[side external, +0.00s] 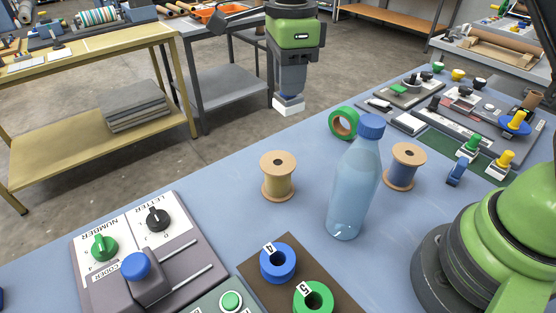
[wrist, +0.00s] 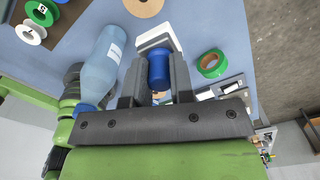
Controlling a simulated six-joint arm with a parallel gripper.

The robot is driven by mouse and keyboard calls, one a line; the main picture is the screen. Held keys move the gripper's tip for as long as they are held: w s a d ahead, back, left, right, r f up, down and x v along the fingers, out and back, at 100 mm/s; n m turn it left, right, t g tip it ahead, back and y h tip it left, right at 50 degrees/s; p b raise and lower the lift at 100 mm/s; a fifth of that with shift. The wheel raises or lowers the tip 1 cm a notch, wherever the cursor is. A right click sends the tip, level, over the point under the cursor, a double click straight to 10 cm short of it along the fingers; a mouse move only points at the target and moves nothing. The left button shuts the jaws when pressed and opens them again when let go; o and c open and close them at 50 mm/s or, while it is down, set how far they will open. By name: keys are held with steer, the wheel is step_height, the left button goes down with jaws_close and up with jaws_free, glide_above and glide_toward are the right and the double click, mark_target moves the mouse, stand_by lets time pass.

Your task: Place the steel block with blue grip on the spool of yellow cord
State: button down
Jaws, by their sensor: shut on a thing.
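The steel block with blue grip (side external: 288,108) hangs in the air under my gripper (side external: 289,92). In the wrist view my gripper (wrist: 157,76) is shut on its blue grip, and the pale steel body (wrist: 154,38) shows beyond the fingertips. The spool of yellow cord (side external: 278,176) stands upright on the blue bench, with wooden flanges and a bare top. It also shows at the top edge of the wrist view (wrist: 145,6), partly cut off. In the side view the block appears above and behind the spool, clearly apart from it.
A clear blue bottle (side external: 355,185) stands right of the yellow spool. Beyond it are a spool of blue cord (side external: 404,168) and green tape (side external: 343,123). A coder panel (side external: 150,255) and numbered blue and green spools (side external: 278,262) lie nearer. Bench left of the yellow spool is clear.

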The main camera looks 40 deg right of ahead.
steer(key=s+a+n, duration=0.1)
steer(key=a, duration=0.2)
glide_toward(278, 162)
steer(key=shift+f, duration=1.95)
steer(key=c, duration=1)
jaws_free()
steer(key=shift+f, duration=0.15)
